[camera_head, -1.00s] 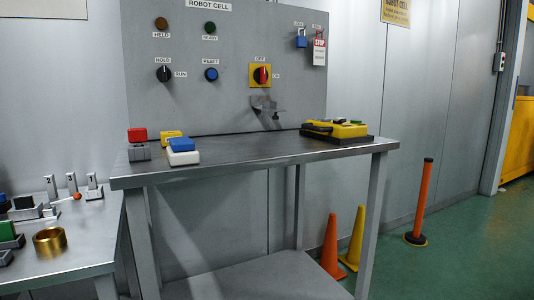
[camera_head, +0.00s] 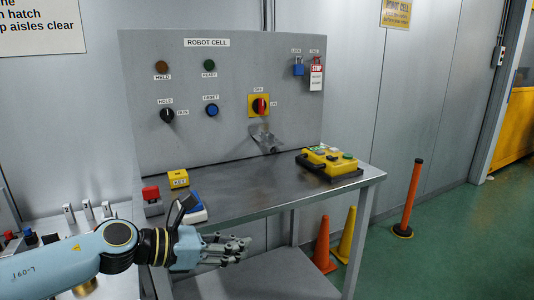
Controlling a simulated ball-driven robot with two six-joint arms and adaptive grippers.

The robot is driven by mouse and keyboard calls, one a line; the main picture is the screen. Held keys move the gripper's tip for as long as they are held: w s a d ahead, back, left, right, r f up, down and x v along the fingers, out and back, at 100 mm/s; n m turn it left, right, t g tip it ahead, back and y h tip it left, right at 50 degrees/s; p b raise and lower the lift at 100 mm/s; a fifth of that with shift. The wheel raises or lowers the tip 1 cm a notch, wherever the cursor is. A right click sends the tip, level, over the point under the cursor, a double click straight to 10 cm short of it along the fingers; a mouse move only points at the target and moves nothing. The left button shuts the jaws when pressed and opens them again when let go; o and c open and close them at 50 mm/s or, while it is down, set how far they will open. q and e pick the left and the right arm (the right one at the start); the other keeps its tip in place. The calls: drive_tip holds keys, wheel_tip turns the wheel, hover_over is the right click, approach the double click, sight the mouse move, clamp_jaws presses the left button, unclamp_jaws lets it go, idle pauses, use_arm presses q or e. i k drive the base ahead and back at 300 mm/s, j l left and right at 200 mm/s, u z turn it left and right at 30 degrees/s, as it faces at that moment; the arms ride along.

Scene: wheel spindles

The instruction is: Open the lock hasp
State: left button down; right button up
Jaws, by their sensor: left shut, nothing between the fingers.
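My left gripper (camera_head: 243,247) reaches in from the lower left, in front of the bench's front edge. Its fingers are shut and empty, and point right. No part clearly labelled as a hasp shows. A grey metal bracket (camera_head: 265,138) sits low on the panel, below the yellow switch (camera_head: 259,106) with its red and black knob. A blue padlock (camera_head: 298,67) hangs at the panel's upper right, beside a red and white STOP tag (camera_head: 317,77). The gripper is apart from all of these. My right gripper is not in view.
The metal bench (camera_head: 245,188) is mostly clear in the middle. A yellow pendant (camera_head: 328,158) lies at its right. A red-topped block (camera_head: 151,194), a yellow box (camera_head: 178,178) and a blue and white box (camera_head: 195,212) are at its left. Traffic cones (camera_head: 323,245) stand on the floor at right.

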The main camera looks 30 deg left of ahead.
sight(259, 132)
drive_tip(key=i+j, duration=1.25)
